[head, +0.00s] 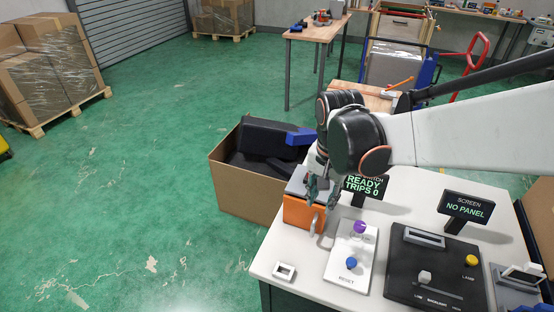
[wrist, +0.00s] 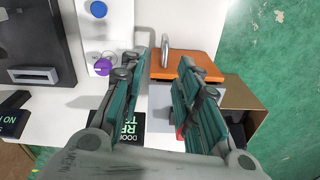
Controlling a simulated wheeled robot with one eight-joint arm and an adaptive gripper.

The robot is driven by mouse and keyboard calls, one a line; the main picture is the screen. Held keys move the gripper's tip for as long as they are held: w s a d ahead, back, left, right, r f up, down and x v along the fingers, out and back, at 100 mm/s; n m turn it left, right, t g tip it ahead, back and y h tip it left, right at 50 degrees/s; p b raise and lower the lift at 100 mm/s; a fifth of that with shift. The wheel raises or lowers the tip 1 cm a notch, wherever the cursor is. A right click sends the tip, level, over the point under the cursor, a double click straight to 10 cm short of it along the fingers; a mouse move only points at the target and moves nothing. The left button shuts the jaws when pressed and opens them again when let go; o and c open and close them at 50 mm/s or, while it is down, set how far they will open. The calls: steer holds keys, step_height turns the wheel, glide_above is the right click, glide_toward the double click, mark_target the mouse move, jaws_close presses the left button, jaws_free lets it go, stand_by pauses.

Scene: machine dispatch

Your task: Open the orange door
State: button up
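The orange door (head: 297,212) is the front of a small grey-topped box at the left edge of the white table. It has a pale metal handle (head: 317,224). In the wrist view the orange door (wrist: 200,64) lies beyond the fingertips, and its handle (wrist: 165,52) shows between the two fingers. My gripper (head: 320,192) is just above and beside the box, pointing down. In the wrist view my gripper (wrist: 164,64) is open with nothing between its pads. The handle seems apart from both fingers. The door looks shut, and the fingers partly hide the box.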

mark_target(313, 223)
steer(key=f+b, duration=0.1)
steer(key=f, duration=0.4)
steer(key=f+b, duration=0.2)
steer(key=f, duration=0.3)
steer(key=a+f+b, duration=0.1)
steer(key=f, duration=0.3)
steer(key=shift+w+f, duration=0.35)
steer(key=shift+f, duration=0.05)
steer(key=shift+a+m, duration=0.1)
steer(key=shift+m, duration=0.2)
jaws_close()
